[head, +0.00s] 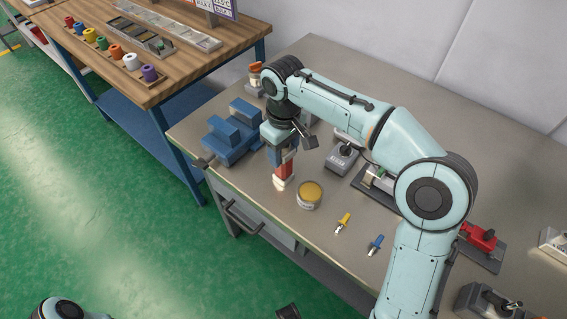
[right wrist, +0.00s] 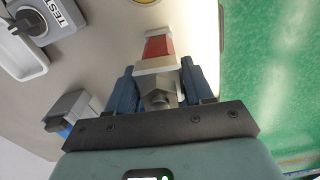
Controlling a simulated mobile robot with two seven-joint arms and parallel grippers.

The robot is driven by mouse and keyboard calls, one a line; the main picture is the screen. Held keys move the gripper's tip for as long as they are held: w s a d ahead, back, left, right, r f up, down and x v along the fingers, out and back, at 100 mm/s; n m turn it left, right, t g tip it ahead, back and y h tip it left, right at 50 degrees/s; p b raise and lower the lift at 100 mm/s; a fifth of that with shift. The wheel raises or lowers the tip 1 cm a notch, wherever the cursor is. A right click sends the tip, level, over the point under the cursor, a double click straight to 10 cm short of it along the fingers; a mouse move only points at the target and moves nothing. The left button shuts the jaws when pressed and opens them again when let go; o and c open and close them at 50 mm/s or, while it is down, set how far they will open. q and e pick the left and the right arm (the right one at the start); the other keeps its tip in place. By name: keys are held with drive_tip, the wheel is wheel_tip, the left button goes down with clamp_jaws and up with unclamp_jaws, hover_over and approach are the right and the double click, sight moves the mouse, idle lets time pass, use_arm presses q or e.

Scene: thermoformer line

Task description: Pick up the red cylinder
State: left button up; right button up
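The red cylinder (head: 283,172) stands upright near the front edge of the grey bench, with a pale lower end. In the right wrist view the red cylinder (right wrist: 158,46) has pale collars at both ends of its red band and a grey, angular near end. My right gripper (head: 282,157) points down over it. In the right wrist view its blue fingers (right wrist: 158,82) stand on either side of the near collar and grey end, very close to them. I cannot tell whether they press on it.
A blue vise (head: 232,135) stands left of the cylinder. An open tin with yellow contents (head: 309,195) is close on its right. A grey box with a knob (head: 341,158) is behind. Yellow (head: 343,222) and blue (head: 376,244) small tools lie rightward. A wooden table (head: 170,60) holds coloured spools.

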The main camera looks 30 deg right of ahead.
clamp_jaws()
drive_tip(key=shift+r, duration=0.2)
